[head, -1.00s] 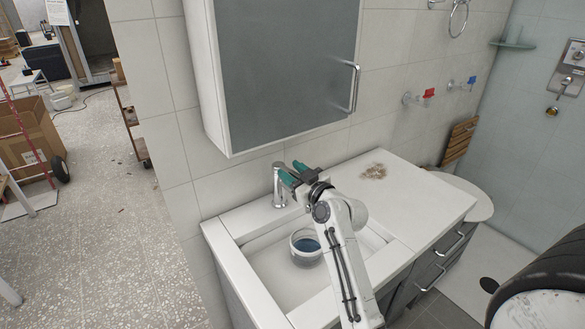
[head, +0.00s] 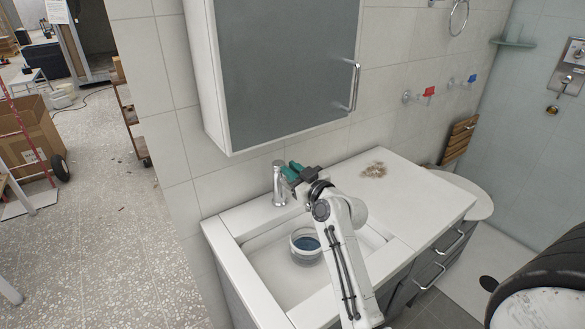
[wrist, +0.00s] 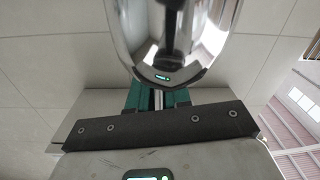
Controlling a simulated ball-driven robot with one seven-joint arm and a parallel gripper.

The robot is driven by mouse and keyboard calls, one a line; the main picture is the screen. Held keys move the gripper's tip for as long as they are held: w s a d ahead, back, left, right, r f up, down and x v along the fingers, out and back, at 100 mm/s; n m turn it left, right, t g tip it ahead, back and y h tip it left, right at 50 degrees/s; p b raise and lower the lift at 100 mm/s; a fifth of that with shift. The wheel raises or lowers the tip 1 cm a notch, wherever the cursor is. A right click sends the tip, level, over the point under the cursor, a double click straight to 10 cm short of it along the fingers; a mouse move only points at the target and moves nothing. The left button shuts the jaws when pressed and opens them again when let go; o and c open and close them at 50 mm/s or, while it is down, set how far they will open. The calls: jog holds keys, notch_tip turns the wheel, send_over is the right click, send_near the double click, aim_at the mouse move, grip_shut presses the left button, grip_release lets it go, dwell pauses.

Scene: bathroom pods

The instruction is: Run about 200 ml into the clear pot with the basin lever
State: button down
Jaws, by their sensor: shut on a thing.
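The chrome basin tap (head: 279,186) stands at the back of the white basin (head: 262,281). It also fills the top of the wrist view (wrist: 170,35). My gripper (head: 291,173) is at the top of the tap, its green fingers closed on the thin basin lever (wrist: 158,98). The green fingers (wrist: 158,96) show on both sides of it in the wrist view. The clear pot (head: 305,258) stands upright in the basin, in front of the tap and partly beside my arm. Its inside looks blue; I cannot tell the level. No stream from the spout is discernible.
A mirrored cabinet (head: 285,70) hangs above the basin. The white counter (head: 420,200) to the right is mostly clear, with a small brown patch (head: 373,170). Red (head: 428,92) and blue (head: 471,79) handled wall taps are further right.

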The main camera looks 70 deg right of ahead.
jog(key=shift+r, duration=0.1)
jog(key=shift+r+g+p, duration=0.3)
jog(key=shift+g+p, duration=0.1)
jog(key=shift+p, duration=0.5)
jog(key=shift+f, duration=0.1)
jog(key=c, duration=1.1)
grip_release()
jog(key=b+v, duration=0.2)
jog(key=v, duration=0.8)
jog(key=shift+s, duration=0.4)
